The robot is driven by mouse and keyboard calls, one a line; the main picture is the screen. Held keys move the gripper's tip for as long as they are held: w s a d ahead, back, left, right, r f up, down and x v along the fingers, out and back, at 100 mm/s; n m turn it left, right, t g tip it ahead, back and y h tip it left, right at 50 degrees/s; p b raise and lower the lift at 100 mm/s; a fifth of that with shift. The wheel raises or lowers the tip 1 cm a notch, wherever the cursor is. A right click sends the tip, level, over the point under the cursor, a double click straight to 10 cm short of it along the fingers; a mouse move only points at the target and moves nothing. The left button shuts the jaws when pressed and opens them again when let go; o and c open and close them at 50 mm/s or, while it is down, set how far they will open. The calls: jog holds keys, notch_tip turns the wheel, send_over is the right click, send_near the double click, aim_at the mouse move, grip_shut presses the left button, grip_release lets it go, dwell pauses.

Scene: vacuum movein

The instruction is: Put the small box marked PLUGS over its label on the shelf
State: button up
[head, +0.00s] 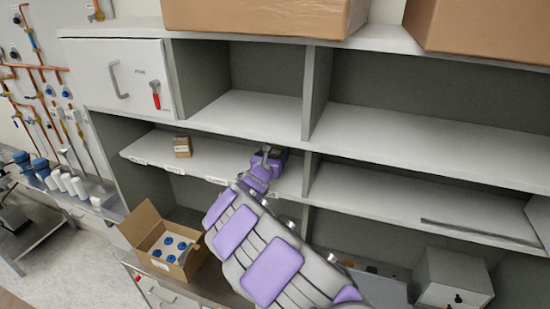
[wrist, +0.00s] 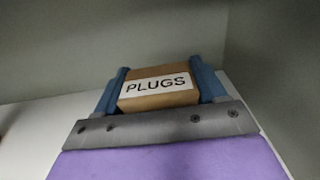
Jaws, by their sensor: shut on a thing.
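The small brown box marked PLUGS (wrist: 158,88) is between the two blue fingers of my gripper (wrist: 162,92) in the wrist view, its white label facing the camera. My gripper is shut on it. In the head view my gripper (head: 268,160) is inside the left bay of the middle shelf (head: 215,160), toward its right end. My arm hides the box there. Small white labels (head: 215,180) run along the shelf's front edge; their words are too small to read. I cannot tell whether the box touches the shelf.
Another small brown box (head: 182,147) sits on the same shelf to the left. An upright divider (head: 312,95) stands just right of my gripper. An open carton (head: 150,222) with blue-capped items stands below. The shelf between the small box and my gripper is clear.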

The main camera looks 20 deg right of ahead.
notch_tip(320, 180, down, 3)
jog(key=shift+w+a+r+p, duration=0.1)
jog(key=shift+r+p, duration=0.1)
jog(key=shift+p, duration=0.15)
jog(key=o, duration=1.2)
jog(key=b+v, duration=0.2)
jog(key=v, duration=1)
jog(key=shift+b, duration=0.35)
